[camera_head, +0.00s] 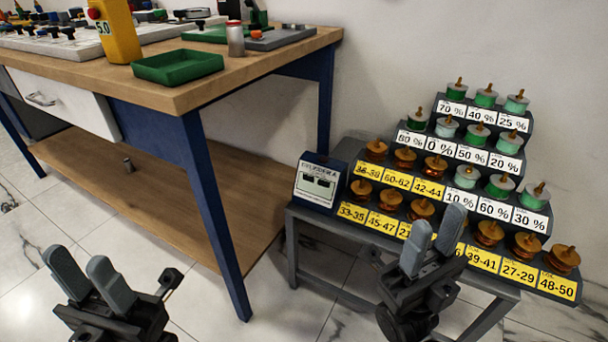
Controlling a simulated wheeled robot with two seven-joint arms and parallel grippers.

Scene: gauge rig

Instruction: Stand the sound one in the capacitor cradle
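A silver cylinder with a red cap (235,39) stands upright on the wooden workbench, beside a grey plate (279,37) with an orange knob. A small grey metal cylinder (128,164) stands on the bench's lower shelf. I cannot tell whether either is a capacitor, and I cannot make out which thing is the cradle. My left gripper (78,262) is open and empty over the floor at the lower left. My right gripper (433,232) is open and empty in front of the stepped rack, hiding part of its lowest row.
The workbench (180,98) holds a green tray (178,66), a yellow container marked 5.0 (115,32) and boards at the back left. The stepped rack (505,280) carries several labelled orange and green spools. A display box (320,182) stands at its left end.

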